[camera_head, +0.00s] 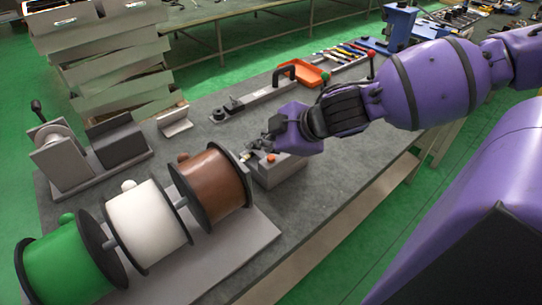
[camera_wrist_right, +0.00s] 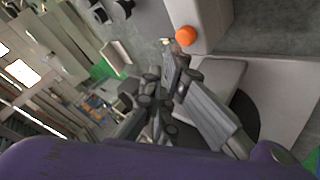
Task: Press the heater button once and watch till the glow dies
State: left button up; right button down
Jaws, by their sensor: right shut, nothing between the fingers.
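The heater box (camera_head: 283,173) is a small grey block on the workbench, just right of the brown spool. An orange round button (camera_head: 271,158) sits on it; in the right wrist view the button (camera_wrist_right: 186,36) stands out from the pale box (camera_wrist_right: 200,13). My right gripper (camera_head: 257,151) is shut and empty, close beside the button on the box's far side. In the wrist view its fingertips (camera_wrist_right: 172,52) are just left of the button; contact cannot be told. A small pale-yellow bit shows at the box's left end, too small to tell if it glows. My left gripper is out of view.
Brown (camera_head: 211,184), white (camera_head: 147,224) and green (camera_head: 67,262) spools stand on a rack at the front left. A black-handled tool (camera_head: 258,97) and an orange tray (camera_head: 307,75) lie behind the gripper. The bench right of the box is bare.

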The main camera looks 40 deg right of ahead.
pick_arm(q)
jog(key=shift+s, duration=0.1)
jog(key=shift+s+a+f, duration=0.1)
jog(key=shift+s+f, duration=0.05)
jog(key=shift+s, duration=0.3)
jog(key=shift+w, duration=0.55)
pick_arm(e)
jog(key=shift+f, duration=0.1)
jog(key=shift+f, duration=0.35)
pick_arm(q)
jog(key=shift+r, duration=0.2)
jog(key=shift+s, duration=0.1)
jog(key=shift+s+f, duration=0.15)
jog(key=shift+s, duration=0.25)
pick_arm(e)
jog(key=shift+f, duration=0.15)
